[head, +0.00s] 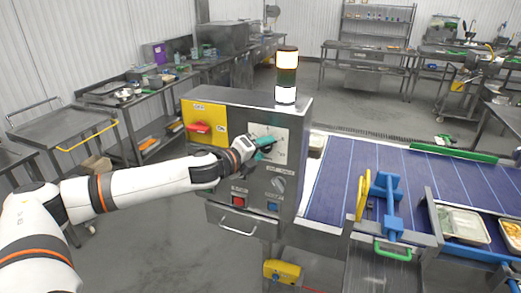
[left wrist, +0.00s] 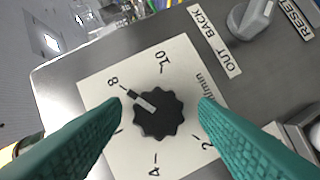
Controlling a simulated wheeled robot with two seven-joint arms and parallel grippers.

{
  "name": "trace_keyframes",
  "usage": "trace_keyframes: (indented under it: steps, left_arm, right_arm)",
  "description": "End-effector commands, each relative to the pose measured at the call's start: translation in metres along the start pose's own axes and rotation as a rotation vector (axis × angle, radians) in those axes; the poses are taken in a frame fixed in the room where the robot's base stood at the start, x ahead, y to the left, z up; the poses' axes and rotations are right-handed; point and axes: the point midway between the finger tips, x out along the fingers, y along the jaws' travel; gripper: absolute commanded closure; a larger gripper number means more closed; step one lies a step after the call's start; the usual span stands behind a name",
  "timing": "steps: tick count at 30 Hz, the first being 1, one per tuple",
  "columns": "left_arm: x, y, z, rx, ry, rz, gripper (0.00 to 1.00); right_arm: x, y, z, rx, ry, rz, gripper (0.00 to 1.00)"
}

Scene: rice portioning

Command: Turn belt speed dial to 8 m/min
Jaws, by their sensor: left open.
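The black, scalloped belt speed dial (left wrist: 158,118) is on a white scale plate (left wrist: 180,60) in the left wrist view. Its white pointer line is aimed up-left, at or very near the 8 mark. The numbers 10, 8, 4 and 2 show; the 6 is mostly hidden by a finger. My left gripper (left wrist: 161,106) is open, with one green finger on each side of the dial, and gaps show between the fingers and the dial. In the head view my left gripper (head: 262,147) is at the control box and covers the dial. My right gripper is not in view.
The grey control box (head: 235,185) carries a red switch on a yellow plate (head: 200,127), a selector knob (head: 278,184), a red button (head: 239,202) and a lamp tower (head: 287,75). A blue conveyor belt (head: 330,190) with trays lies to the right.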

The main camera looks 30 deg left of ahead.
Motion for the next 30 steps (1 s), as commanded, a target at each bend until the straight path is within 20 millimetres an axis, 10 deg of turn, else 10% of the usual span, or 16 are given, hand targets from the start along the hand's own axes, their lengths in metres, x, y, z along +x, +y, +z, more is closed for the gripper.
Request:
trace_keyframes:
  steps: [30]
  left_arm:
    - [-0.114,-0.002,0.001,0.004,0.0,0.001,0.46]
  right_arm:
    - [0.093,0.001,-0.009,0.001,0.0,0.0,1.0]
